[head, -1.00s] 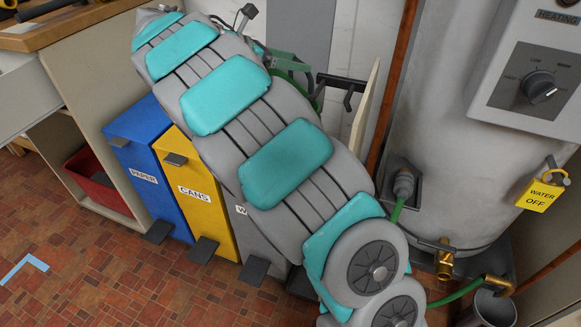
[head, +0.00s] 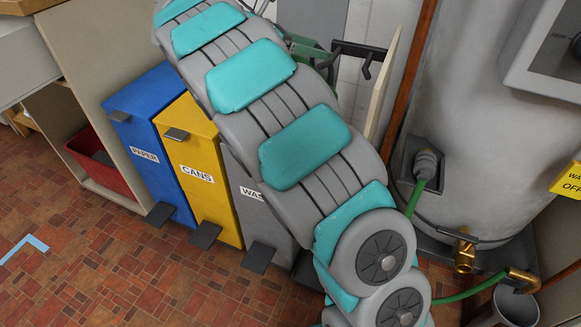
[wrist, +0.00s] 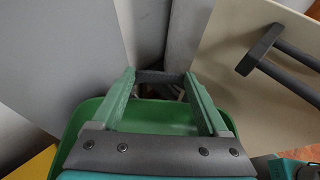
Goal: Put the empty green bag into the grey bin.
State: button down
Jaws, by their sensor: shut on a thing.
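In the wrist view, my gripper (wrist: 160,76) has two green fingers reaching forward, with a dark bar between their tips. The grey bin (head: 262,213) stands at the right end of the bin row, partly behind my arm. Its label is cut off after "WAS". Its top is hidden.
The yellow CANS bin (head: 199,150) and blue PAPER bin (head: 150,130) stand left of the grey bin, with pedals in front. A dark bracket (head: 350,50) and a pale board (head: 393,80) are right of the green. A large grey tank (head: 475,130) stands at right. The floor at left is clear.

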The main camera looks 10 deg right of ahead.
jog(key=shift+f, duration=0.15)
grip_release()
jog(key=v, duration=0.7)
jog(key=shift+a+p, duration=0.35)
jog(key=shift+a, duration=0.05)
